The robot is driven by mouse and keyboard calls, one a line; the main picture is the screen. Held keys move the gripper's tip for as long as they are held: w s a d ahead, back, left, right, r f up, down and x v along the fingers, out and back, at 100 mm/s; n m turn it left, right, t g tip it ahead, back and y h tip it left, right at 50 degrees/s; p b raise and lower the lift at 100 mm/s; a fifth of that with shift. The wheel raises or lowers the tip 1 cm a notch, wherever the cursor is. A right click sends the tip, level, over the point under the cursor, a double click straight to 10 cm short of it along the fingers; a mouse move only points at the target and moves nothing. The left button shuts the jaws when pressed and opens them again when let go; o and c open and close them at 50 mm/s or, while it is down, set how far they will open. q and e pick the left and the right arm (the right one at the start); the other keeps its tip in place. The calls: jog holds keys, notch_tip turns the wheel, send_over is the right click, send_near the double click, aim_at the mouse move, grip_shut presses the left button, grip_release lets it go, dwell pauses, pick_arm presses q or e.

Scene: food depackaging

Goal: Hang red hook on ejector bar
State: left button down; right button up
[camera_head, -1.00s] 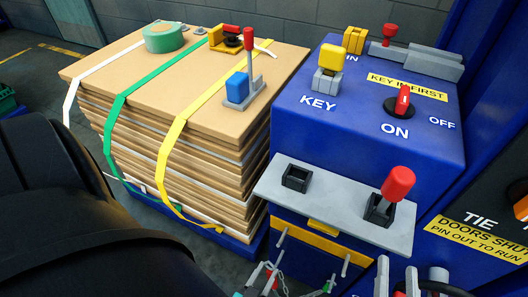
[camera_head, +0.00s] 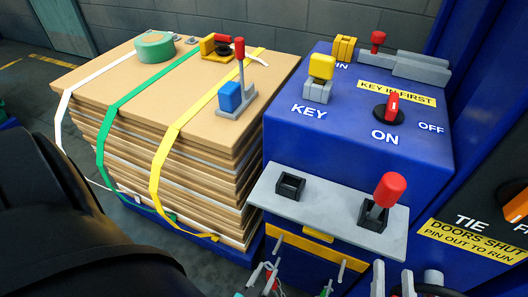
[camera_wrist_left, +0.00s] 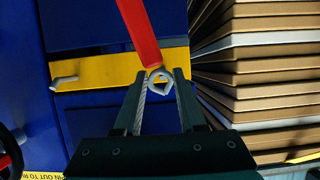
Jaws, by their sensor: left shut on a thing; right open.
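The yellow ejector bar (camera_head: 310,253) crosses the blue press front below the grey lever plate, with short grey pegs sticking out (camera_head: 342,271). In the left wrist view the bar (camera_wrist_left: 110,76) lies just beyond my left gripper (camera_wrist_left: 160,82), with one peg (camera_wrist_left: 65,83) off to the left. The gripper is shut on the red hook (camera_wrist_left: 139,32), a red strip with a metal ring-like end between the fingertips. I cannot tell whether the hook touches the bar. In the head view my left gripper (camera_head: 265,275) is at the bottom edge, partly cut off. My right gripper (camera_head: 393,283) is open, right of it.
A red-knobbed lever (camera_head: 390,190) stands on the grey plate (camera_head: 325,210) above the bar. The blue control box (camera_head: 330,140) rises behind it. A strapped cardboard bale (camera_head: 190,130) stands to the left.

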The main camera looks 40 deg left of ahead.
aim_at(276, 251)
pick_arm(q)
jog(key=shift+w+a, duration=0.2)
jog(key=shift+w, duration=0.65)
jog(key=shift+w+a, duration=0.2)
jog(key=shift+w, duration=0.6)
jog(key=shift+b+x, duration=0.95)
jog(key=shift+x, duration=0.3)
jog(key=shift+f, duration=0.15)
jog(key=shift+w+a, duration=0.25)
jog(key=shift+w, duration=0.75)
jog(key=shift+f+b, duration=0.2)
jog(key=shift+b, duration=0.25)
